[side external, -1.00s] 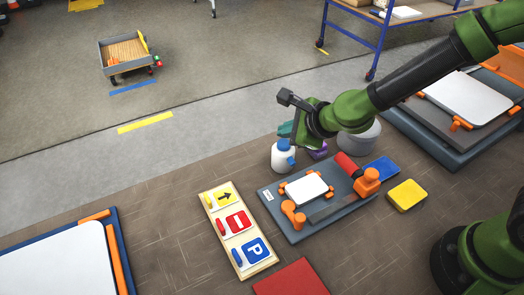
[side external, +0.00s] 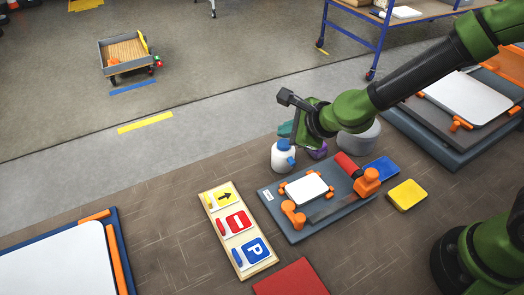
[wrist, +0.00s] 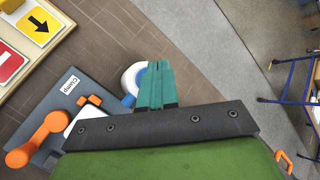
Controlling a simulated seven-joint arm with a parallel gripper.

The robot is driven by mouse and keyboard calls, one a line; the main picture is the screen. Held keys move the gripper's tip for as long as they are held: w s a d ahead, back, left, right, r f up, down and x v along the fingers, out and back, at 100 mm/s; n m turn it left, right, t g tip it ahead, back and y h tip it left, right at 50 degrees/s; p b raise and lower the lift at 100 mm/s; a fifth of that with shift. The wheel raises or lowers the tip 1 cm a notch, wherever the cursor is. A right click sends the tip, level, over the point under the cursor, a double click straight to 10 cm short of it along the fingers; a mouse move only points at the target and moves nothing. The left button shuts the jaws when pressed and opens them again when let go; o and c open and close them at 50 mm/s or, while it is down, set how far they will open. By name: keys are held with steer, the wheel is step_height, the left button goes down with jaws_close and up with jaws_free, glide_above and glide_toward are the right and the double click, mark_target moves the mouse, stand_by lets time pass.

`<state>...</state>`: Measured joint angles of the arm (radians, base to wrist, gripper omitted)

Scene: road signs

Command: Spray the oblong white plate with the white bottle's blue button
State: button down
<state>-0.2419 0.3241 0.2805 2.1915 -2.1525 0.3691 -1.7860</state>
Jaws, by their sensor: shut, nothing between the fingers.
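The white bottle (side external: 282,159) stands upright on the brown floor mat, with its blue button (side external: 284,144) at the top facing right. The oblong white plate (side external: 306,187) lies between orange clamps on a dark grey fixture; its corner shows in the wrist view (wrist: 75,122). My gripper (side external: 286,129) is at the bottle's top, with teal fingers shut and nothing between them. I cannot tell whether the fingers touch the button.
A wooden board (side external: 238,228) with several signs lies left of the fixture (side external: 290,229). A grey round container (side external: 358,138) and a purple item (side external: 318,152) stand behind it. Blue (side external: 382,168) and yellow (side external: 407,195) pads lie right. Larger white plates sit at both sides.

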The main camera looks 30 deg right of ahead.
mark_target(286, 145)
steer(key=shift+f, duration=0.15)
stand_by(0.4)
steer(key=shift+f, duration=0.3)
steer(key=shift+f, duration=0.35)
stand_by(0.5)
steer(key=shift+r, duration=0.85)
step_height(286, 145, up, 6)
stand_by(0.5)
stand_by(0.4)
